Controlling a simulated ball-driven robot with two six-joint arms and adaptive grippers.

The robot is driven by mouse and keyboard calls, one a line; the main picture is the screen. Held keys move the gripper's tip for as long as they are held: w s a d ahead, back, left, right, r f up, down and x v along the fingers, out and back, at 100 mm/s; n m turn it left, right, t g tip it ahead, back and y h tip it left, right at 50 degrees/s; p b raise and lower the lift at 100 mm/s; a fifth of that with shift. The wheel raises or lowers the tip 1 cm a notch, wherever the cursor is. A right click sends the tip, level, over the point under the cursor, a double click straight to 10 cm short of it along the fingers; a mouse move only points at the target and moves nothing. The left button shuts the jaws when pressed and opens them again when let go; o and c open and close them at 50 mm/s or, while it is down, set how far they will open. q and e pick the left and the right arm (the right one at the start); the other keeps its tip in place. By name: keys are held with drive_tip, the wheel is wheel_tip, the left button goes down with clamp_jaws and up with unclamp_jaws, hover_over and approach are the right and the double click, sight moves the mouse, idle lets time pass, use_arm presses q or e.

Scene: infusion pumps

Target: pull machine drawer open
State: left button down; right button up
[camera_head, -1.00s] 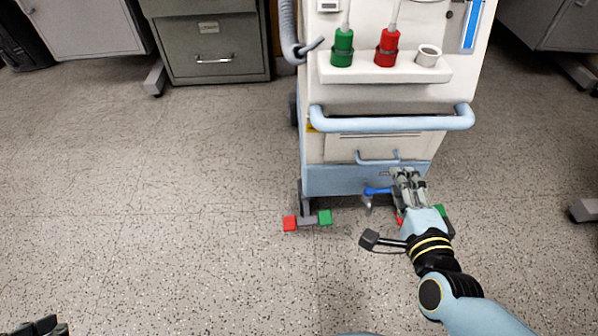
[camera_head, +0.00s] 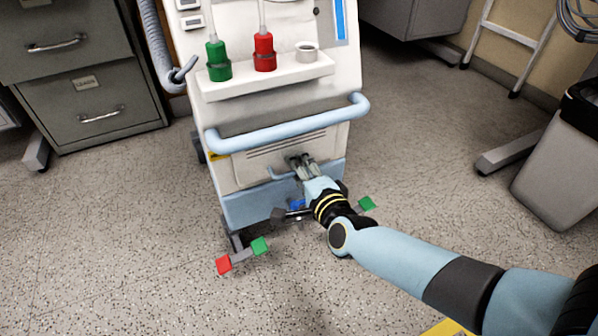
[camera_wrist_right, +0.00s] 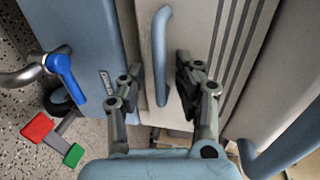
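The white and light-blue machine (camera_head: 240,110) stands in the middle of the head view. Its cream drawer front (camera_head: 245,165) has a light-blue bar handle (camera_head: 279,174) and looks flush with the body. My right gripper (camera_head: 301,161) is at the drawer handle and hides part of it. In the right wrist view, the handle (camera_wrist_right: 161,55) runs between the two spread fingers of my right gripper (camera_wrist_right: 157,72). The fingers are open, one on either side of the bar, with gaps visible; contact is not clear. My left gripper is out of view.
A blue push bar (camera_head: 290,125) crosses the machine above the drawer. A blue-levered part (camera_wrist_right: 62,72) and a foot with red and green ends (camera_wrist_right: 60,140) are low beside it. Grey cabinets (camera_head: 85,95) stand left, a bin (camera_head: 560,170) right. Floor in front is clear.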

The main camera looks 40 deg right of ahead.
clamp_jaws()
idle(0.6)
